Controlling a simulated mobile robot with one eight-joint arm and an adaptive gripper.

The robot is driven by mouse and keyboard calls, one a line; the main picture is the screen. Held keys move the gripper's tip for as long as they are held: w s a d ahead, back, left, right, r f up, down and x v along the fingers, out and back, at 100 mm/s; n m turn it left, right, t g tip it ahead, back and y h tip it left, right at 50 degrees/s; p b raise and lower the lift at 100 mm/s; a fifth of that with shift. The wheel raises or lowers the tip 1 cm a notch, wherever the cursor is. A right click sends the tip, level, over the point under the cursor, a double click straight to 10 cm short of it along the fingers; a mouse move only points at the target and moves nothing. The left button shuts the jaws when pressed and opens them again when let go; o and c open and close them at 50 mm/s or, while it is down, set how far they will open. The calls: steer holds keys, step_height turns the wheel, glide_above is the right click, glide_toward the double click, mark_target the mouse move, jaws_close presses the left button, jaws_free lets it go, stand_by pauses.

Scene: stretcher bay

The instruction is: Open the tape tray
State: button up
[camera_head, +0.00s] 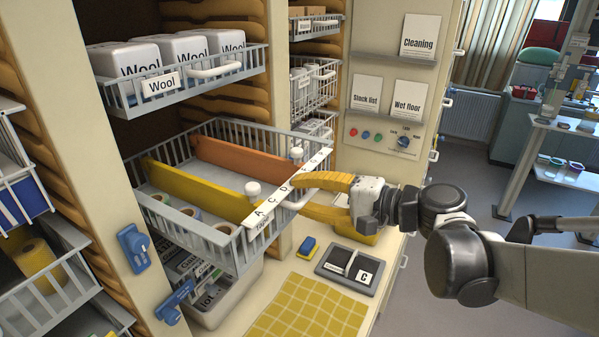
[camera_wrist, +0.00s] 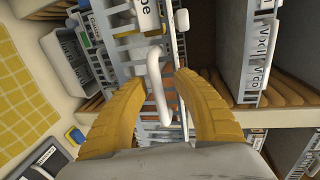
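The tape tray (camera_head: 195,236) is a grey wire basket at mid height in the cabinet, reaching out past the cabinet's front post. Yellow and orange dividers and several tape rolls show inside it. A white lettered strip (camera_head: 290,188) runs along its front, with a partly readable label below. My gripper (camera_head: 298,196) is at the tray's front, its yellow fingers apart. In the wrist view the tray's white handle (camera_wrist: 155,75) lies between the spread fingertips (camera_wrist: 157,82), with visible gaps on either side. In the head view the strip and fingers partly hide the handle.
The Wool tray (camera_head: 185,90) is above. A white bin (camera_head: 225,300) stands below the tape tray. On the counter are a yellow checked cloth (camera_head: 308,308), a blue and yellow sponge (camera_head: 307,247) and a dark tray marked C (camera_head: 350,268). Floor at right is clear.

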steer(key=v, duration=1.1)
steer(key=shift+s+d, duration=0.25)
steer(key=shift+d, duration=0.05)
steer(key=shift+r, duration=0.15)
steer(key=x, duration=0.3)
steer(key=p+x, duration=0.1)
steer(key=x, duration=0.3)
steer(key=w+p+x, duration=0.1)
steer(key=x, duration=0.3)
steer(key=shift+d+f, duration=0.2)
steer(key=shift+d, duration=0.15)
steer(key=shift+c, duration=0.5)
